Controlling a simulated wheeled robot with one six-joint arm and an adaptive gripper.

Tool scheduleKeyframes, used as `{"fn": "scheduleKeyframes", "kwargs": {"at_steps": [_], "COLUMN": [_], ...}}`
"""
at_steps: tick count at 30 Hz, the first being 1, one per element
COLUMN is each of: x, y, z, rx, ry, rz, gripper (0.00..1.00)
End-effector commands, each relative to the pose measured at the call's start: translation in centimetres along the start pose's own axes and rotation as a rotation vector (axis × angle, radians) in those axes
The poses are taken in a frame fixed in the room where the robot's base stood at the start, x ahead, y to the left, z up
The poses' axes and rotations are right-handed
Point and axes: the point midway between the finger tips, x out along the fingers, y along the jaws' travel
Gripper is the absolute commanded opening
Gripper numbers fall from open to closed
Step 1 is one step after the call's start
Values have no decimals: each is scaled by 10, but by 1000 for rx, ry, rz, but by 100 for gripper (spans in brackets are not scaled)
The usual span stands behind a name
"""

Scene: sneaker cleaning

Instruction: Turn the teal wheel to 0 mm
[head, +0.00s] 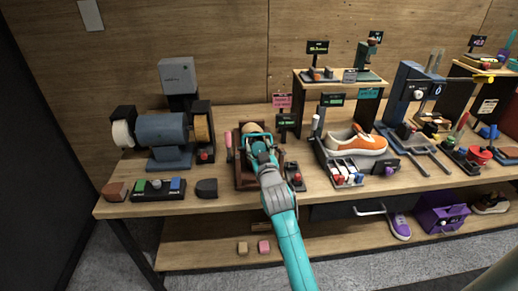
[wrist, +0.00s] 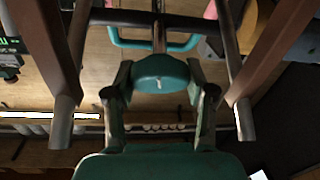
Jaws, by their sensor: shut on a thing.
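The teal wheel (wrist: 160,72) shows in the wrist view as a round knob with a small white mark, between my two fingers. My gripper (wrist: 160,88) is shut on it, one finger on each side. In the head view my gripper (head: 262,150) is over the brown wooden stand (head: 246,178) at the middle of the bench, and the wheel cannot be made out behind it. A teal loop (wrist: 190,42) shows behind the wheel in the wrist view. A small dark display (head: 287,120) with green characters stands beside the stand, too small to read.
A blue bench grinder (head: 163,132) stands to the left. A red-button box (head: 295,177) is close beside my arm. Dark posts frame the wheel in the wrist view.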

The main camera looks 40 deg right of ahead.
Motion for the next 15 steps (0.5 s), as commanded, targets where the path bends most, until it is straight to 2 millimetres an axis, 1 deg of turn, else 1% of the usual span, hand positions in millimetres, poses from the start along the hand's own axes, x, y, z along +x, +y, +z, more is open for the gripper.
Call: {"fn": "scheduleKeyframes", "kwargs": {"at_steps": [15], "x": [0], "y": [0], "z": [0], "rx": [-292], "ry": [0], "rz": [-183], "gripper": [20]}}
